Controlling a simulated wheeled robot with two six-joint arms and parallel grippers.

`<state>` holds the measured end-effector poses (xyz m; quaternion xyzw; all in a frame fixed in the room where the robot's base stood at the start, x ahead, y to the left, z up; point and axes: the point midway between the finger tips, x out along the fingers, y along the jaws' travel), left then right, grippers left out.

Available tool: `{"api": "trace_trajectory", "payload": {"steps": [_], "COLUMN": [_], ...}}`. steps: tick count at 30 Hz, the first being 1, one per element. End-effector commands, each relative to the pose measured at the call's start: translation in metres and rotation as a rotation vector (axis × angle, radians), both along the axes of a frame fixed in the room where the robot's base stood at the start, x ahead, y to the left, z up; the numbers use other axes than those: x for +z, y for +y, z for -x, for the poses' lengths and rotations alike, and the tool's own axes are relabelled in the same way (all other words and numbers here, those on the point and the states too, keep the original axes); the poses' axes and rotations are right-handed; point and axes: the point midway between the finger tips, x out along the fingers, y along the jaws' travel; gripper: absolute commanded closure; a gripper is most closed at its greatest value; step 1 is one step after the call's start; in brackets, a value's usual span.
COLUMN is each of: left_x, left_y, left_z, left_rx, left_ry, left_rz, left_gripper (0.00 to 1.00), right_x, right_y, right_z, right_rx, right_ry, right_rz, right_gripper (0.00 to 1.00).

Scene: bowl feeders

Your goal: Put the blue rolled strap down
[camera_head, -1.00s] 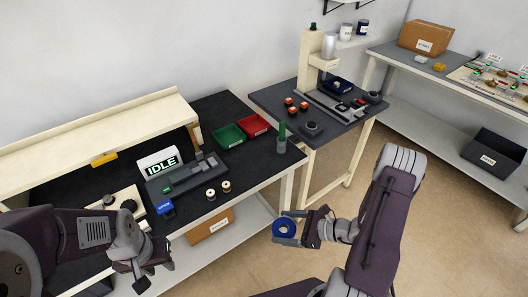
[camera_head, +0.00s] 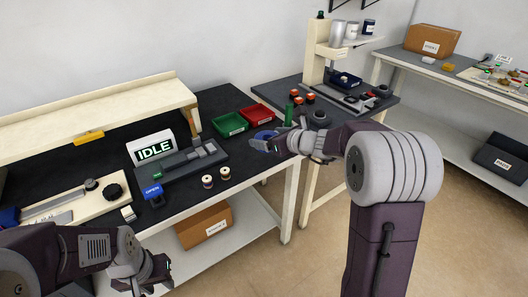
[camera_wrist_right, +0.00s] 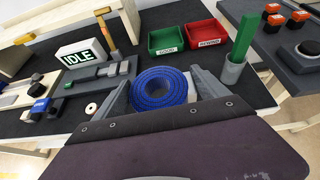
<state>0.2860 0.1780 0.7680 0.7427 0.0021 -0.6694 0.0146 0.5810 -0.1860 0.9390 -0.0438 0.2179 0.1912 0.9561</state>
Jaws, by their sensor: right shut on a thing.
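The blue rolled strap (camera_wrist_right: 160,88) is a coil held between the two fingers of my right gripper (camera_wrist_right: 160,98). In the head view the strap (camera_head: 264,135) shows at the tip of my right gripper (camera_head: 265,142), over the right end of the black-topped bench (camera_head: 240,185). I cannot tell whether the strap touches the bench top. My left gripper (camera_head: 152,275) is at the lower left, in front of the bench edge; its fingers are too unclear to judge.
A green bin (camera_head: 229,124) and a red bin (camera_head: 256,115) stand behind the strap. A green rod in a grey cup (camera_wrist_right: 232,70) is close to its right. The IDLE sign (camera_head: 154,150) and two small spools (camera_head: 207,181) are to the left. Some bench top is bare between them.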

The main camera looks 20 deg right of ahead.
Motion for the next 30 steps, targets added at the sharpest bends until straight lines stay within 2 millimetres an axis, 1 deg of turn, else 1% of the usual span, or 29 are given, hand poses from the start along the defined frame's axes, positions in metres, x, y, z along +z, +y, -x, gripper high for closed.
{"api": "trace_trajectory", "payload": {"steps": [2, 9, 13, 15, 19, 20, 22, 25, 27, 30], "left_x": [-0.002, 0.001, 0.004, 0.004, 0.004, 0.002, -0.006, -0.012, -0.013, -0.012], "left_y": [0.000, 0.000, 0.000, 0.000, 0.000, 0.000, 0.000, 0.000, 0.000, 0.000], "left_z": [0.000, 0.000, 0.000, 0.000, 0.000, 0.000, 0.000, 0.000, 0.000, 0.000], "left_rx": [0.000, 0.000, 0.000, 0.000, 0.000, 0.000, 0.000, 0.000, 0.000, 0.000], "left_ry": [0.000, 0.000, 0.000, 0.000, 0.000, 0.000, 0.000, 0.000, 0.000, 0.000], "left_rz": [0.000, 0.000, 0.000, 0.000, 0.000, 0.000, 0.000, 0.000, 0.000, 0.000], "left_gripper": [0.64, 0.64, 0.64, 0.64, 0.64, 0.64, 0.64, 0.64, 0.64, 0.64], "right_x": [-0.011, -0.049, -0.063, -0.067, -0.070, -0.073, -0.089, -0.105, -0.110, -0.109], "right_y": [-0.002, -0.010, -0.013, -0.014, -0.014, -0.014, -0.014, -0.014, -0.014, -0.014], "right_z": [-0.015, -0.080, -0.104, -0.110, -0.112, -0.112, -0.112, -0.112, -0.112, -0.112], "right_rx": [0.001, 0.003, 0.003, 0.002, 0.002, 0.003, 0.002, 0.004, 0.002, 0.003], "right_ry": [0.004, 0.002, 0.001, 0.001, 0.000, 0.001, 0.004, 0.003, 0.001, 0.000], "right_rz": [-0.001, 0.000, -0.001, 0.000, 0.000, -0.001, -0.002, -0.001, -0.002, 0.001], "right_gripper": [0.65, 0.65, 0.65, 0.65, 0.65, 0.65, 0.65, 0.65, 0.65, 0.65]}}
